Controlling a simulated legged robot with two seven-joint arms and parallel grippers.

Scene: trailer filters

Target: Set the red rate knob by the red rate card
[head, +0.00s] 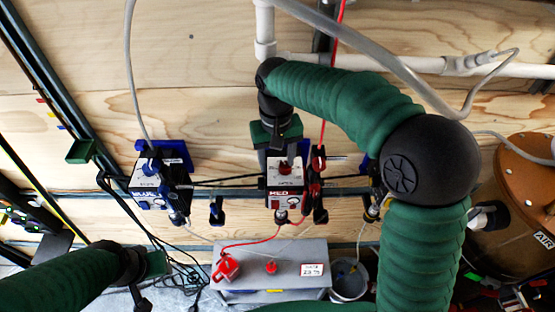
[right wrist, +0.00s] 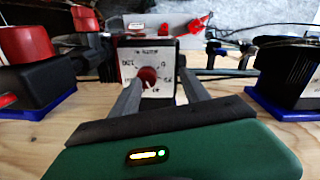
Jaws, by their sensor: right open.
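The red rate knob (head: 284,168) sits on the white dial face of the box marked RED (head: 285,190). In the right wrist view the knob (right wrist: 147,77) shows between my fingers, against the numbered dial (right wrist: 158,55). My right gripper (right wrist: 160,84) is open, its fingers pointing at the dial on either side of the knob; I cannot tell whether either touches it. A white card with a red border (head: 312,269), probably the red rate card, lies on the grey box; its print is too small to read surely. My left gripper (head: 145,272) is low at the left, its fingers unclear.
A similar box marked blue (head: 158,185) stands to the left; another on the right is mostly hidden behind my arm. The grey box (head: 265,252) also bears a red jug (head: 226,267). A bucket (head: 349,281) stands beside it. Hoses and cables hang around the boxes.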

